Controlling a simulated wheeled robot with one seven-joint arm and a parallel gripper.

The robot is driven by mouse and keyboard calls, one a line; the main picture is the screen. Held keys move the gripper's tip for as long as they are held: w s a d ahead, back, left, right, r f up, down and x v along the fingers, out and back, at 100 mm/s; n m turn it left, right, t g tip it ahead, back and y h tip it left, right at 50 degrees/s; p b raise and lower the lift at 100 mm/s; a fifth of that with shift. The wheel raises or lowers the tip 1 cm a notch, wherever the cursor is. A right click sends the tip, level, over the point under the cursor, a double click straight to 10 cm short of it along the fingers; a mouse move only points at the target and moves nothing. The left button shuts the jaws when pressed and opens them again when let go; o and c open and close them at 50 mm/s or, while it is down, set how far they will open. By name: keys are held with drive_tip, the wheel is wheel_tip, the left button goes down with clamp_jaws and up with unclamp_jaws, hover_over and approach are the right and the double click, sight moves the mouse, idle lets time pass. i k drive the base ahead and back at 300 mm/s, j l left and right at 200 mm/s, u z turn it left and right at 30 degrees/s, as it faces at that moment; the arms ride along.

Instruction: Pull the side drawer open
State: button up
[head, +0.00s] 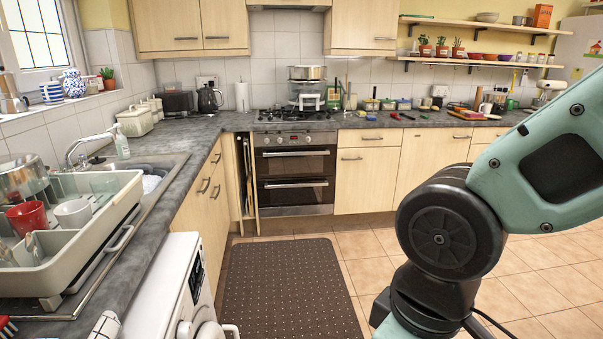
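A pale wood drawer (380,138) with a metal handle sits right of the oven, under the worktop, and looks shut. Another pale drawer front (487,135) is farther right along the same run, partly hidden by my arm. On the left counter run, a short handle (216,158) shows near the top of the side units; that front also looks closed. I cannot tell which of these is the side drawer. My arm fills the right of the head view, and my gripper is out of view.
The oven (295,172) stands at the back centre, with a narrow open slot (246,178) left of it. A washing machine (180,285) and dish rack (70,240) stand at left. A dark mat (288,290) lies on the open tiled floor (372,275).

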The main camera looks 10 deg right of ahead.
sight(361, 129)
drive_tip(key=i+z, duration=0.45)
drive_tip(key=i, duration=1.4)
drive_tip(key=i+u, duration=0.1)
drive_tip(key=i, duration=0.45)
drive_tip(key=i+l, duration=0.1)
drive_tip(key=i, duration=0.4)
drive_tip(key=i+l+u, duration=0.15)
drive_tip(key=i, duration=0.4)
drive_tip(key=i+u, duration=0.1)
drive_tip(key=i, duration=0.45)
